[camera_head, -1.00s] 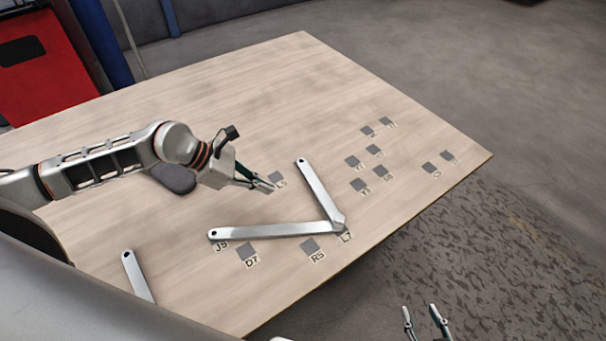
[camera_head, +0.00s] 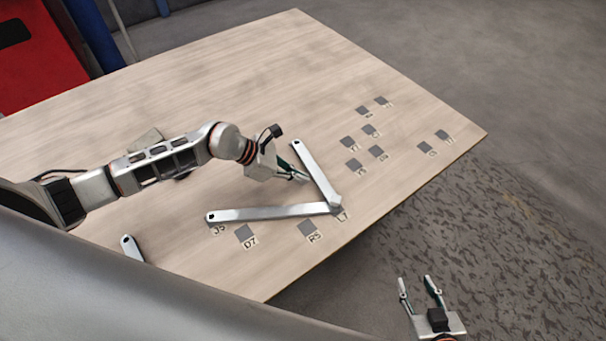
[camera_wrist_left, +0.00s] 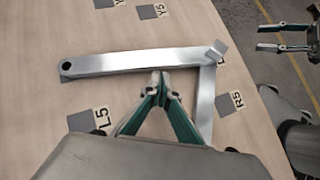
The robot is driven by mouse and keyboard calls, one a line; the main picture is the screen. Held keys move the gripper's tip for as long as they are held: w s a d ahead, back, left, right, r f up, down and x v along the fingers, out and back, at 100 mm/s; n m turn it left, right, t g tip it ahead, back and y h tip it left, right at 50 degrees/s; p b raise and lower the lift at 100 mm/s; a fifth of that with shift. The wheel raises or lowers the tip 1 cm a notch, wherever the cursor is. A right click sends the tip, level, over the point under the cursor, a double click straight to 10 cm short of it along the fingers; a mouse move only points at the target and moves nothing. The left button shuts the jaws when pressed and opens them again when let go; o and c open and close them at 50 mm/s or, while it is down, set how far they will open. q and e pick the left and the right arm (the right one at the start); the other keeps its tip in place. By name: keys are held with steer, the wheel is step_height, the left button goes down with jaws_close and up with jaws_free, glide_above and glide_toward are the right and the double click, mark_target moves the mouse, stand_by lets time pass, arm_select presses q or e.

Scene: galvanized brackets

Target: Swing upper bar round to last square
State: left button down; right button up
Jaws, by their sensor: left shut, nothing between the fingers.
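Two flat galvanized bars lie joined at a corner on the wooden table. The upper bar (camera_head: 314,172) runs from a holed end at upper left down to the joint (camera_head: 335,202) beside the L7 label. The lower bar (camera_head: 270,212) runs left to its holed end by the J5 label. In the left wrist view the upper bar (camera_wrist_left: 135,64) lies across the picture. My left gripper (camera_head: 306,178) is shut and empty, its tips beside the upper bar's inner edge; I cannot tell whether they touch. My right gripper (camera_head: 420,280) is open and empty, off the table's front edge.
Grey labelled squares lie on the table (camera_head: 220,80), including D7 (camera_head: 244,233), R5 (camera_head: 307,229) and several at the right. L5 (camera_wrist_left: 82,121) shows in the left wrist view. Another bar (camera_head: 131,247) lies at lower left, partly hidden.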

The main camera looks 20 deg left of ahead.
arm_select(q)
steer(key=shift+w+d, duration=0.2)
steer(key=shift+d, duration=0.25)
steer(key=shift+w+d, duration=0.15)
steer(key=shift+d, duration=0.2)
steer(key=w+d, duration=0.1)
steer(key=d, duration=0.1)
steer(key=w+d, duration=0.1)
steer(key=d, duration=0.1)
steer(key=w+d, duration=0.1)
steer(key=d, duration=0.1)
steer(key=shift+d, duration=0.25)
steer(key=shift+a, duration=0.1)
